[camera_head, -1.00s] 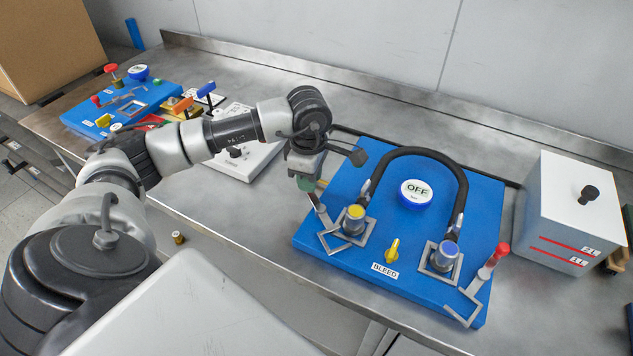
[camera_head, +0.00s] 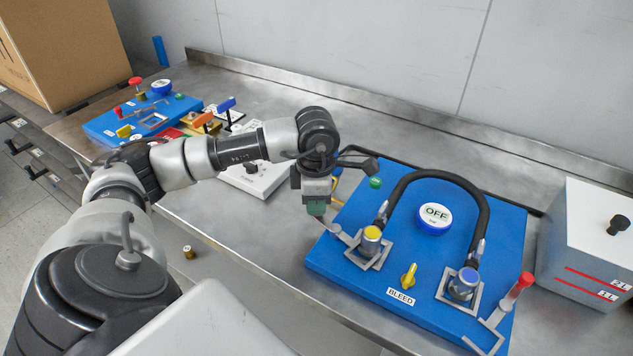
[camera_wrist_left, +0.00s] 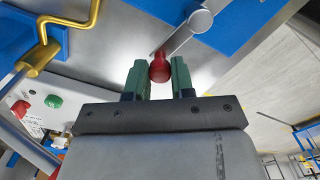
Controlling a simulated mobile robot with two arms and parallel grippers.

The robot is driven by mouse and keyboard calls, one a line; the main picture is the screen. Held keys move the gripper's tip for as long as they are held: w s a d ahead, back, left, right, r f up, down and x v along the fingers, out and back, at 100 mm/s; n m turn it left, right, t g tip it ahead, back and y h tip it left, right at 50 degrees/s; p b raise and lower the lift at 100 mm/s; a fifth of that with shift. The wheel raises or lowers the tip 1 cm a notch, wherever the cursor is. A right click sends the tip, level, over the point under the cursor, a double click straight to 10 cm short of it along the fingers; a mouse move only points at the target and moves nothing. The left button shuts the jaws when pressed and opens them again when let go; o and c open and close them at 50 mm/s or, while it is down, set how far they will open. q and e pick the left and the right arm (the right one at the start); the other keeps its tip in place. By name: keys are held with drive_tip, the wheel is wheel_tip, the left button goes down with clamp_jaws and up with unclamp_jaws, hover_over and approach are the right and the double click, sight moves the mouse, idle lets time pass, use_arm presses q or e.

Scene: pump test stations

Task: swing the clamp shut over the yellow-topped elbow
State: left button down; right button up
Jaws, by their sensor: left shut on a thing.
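The yellow-topped elbow (camera_head: 371,240) stands upright at the left front of the blue pump board (camera_head: 335,258), on one end of the black hose. Its clamp (camera_head: 345,237) has a grey metal lever running from the elbow towards my left gripper (camera_head: 317,212). The clamp's frame lies close around the elbow; I cannot tell whether it is fully closed. In the left wrist view, the clamp's red handle (camera_wrist_left: 160,69) sits between the green fingertips of my left gripper (camera_wrist_left: 159,82), which is shut on it. The fingers hide the handle in the head view. My right gripper is not in view.
A blue-topped elbow (camera_head: 464,284) stands at the right, its red-handled clamp (camera_head: 505,300) swung outward. A yellow bleed valve (camera_head: 408,276) sits between the elbows. The black hose (camera_head: 484,205) arches behind. A white-topped box (camera_head: 590,235) stands at the right. Bare metal table lies left of the board.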

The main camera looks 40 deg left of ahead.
use_arm(q)
drive_tip(key=c, duration=1)
unclamp_jaws()
drive_tip(key=shift+o, duration=0.2)
wheel_tip(320, 180, up, 11)
